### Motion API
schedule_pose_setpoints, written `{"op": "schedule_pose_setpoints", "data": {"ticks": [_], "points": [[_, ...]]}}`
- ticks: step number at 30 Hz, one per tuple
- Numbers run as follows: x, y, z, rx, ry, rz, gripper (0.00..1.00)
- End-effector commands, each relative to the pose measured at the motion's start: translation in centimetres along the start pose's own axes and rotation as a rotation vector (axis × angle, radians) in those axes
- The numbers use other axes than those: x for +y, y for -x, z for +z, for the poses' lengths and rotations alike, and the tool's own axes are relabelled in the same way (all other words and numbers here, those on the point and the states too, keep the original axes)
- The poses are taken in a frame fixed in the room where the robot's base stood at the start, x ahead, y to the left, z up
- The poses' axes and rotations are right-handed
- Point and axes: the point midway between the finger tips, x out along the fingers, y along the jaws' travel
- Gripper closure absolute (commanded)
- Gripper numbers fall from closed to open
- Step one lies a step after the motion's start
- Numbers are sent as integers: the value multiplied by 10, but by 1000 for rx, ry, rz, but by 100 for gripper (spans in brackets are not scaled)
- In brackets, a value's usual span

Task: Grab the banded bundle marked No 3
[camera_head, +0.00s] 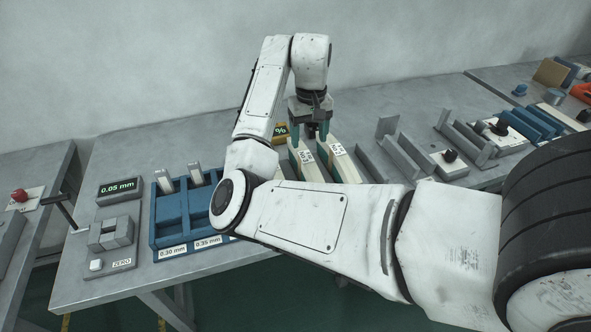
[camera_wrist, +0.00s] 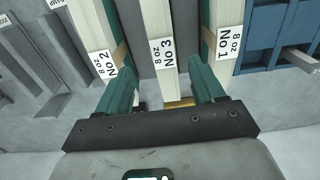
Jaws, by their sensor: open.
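The bundle marked No 3 (camera_wrist: 158,25) is a pale cream strip with a white "8 oz No 3" label, upright in the middle of the wrist view. My gripper (camera_wrist: 163,75) is open, with one green finger on each side of this bundle and gaps visible beside it. The bundle marked No 2 (camera_wrist: 90,28) stands on the left, close to one finger. The bundle marked No 1 (camera_wrist: 231,22) stands on the right, close to the other. In the head view my gripper (camera_head: 309,138) points down over the bundles; my arm partly hides them.
A blue slotted rack (camera_head: 172,215) with thickness labels stands left of the bundles. A gauge display (camera_head: 120,188) reads 0.05 mm. Empty grey holders (camera_head: 405,155) stand to the right. Room between the bundles is narrow.

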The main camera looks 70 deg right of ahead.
Motion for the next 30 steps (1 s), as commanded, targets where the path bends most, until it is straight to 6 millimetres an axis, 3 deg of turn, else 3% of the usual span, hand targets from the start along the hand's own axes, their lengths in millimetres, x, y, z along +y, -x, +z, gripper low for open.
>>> {"op": "schedule_pose_setpoints", "data": {"ticks": [21, 30], "points": [[-4, -91, -5, -2, 1, 1, 32], [-4, -102, -6, 0, 0, 1, 32]]}}
